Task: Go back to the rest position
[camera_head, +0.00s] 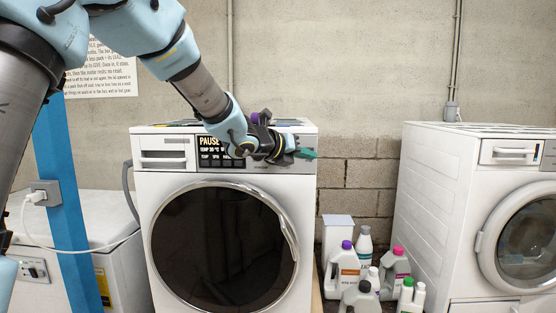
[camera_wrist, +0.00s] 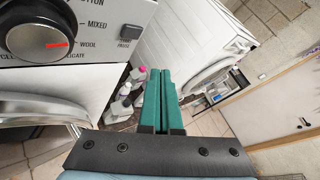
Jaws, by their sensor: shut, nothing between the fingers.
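My gripper (camera_head: 304,154) is in front of the upper right of the front panel of the middle washing machine (camera_head: 290,230). In the wrist view its two green fingers (camera_wrist: 161,100) lie side by side, shut and empty. The machine's black dial (camera_wrist: 40,38), with a red mark by the word WOOL, shows at the upper left of the wrist view. The machine's dark round door (camera_head: 222,250) looks closed. Its display reads PAUSE. My arm reaches in from the upper left and hides part of the panel.
A second washing machine (camera_head: 440,200) stands at the right. Several detergent bottles (camera_head: 350,270) stand between the two machines. A blue post (camera_head: 68,200) with a socket and white cable, and a white appliance (camera_head: 125,260), are at the left. Open air lies right of my gripper.

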